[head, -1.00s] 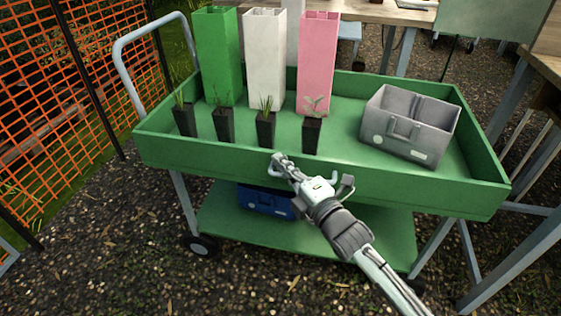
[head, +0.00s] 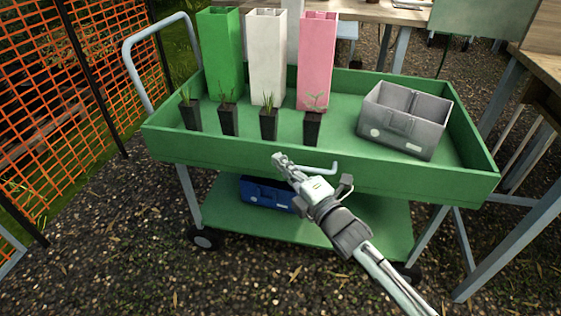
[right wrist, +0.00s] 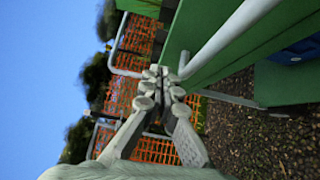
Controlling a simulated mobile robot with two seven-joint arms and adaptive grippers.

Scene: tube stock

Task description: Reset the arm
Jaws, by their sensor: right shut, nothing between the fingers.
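My right gripper (head: 281,160) is shut and empty in front of the green cart's (head: 220,155) near wall. In the head view it overlaps the wall, to the left of a small pale handle bar (head: 322,170) on that side. In the right wrist view the closed fingertips (right wrist: 160,75) sit beside a pale bar and the cart's green side. I cannot tell if they touch it. My left gripper is not in view.
The cart's top tray holds several black pots with seedlings (head: 268,125), a green tube (head: 220,55), a white tube (head: 266,60), a pink tube (head: 316,65) and a grey caddy (head: 405,120). A blue box (head: 265,195) sits on the lower shelf. An orange mesh fence (head: 60,90) stands left.

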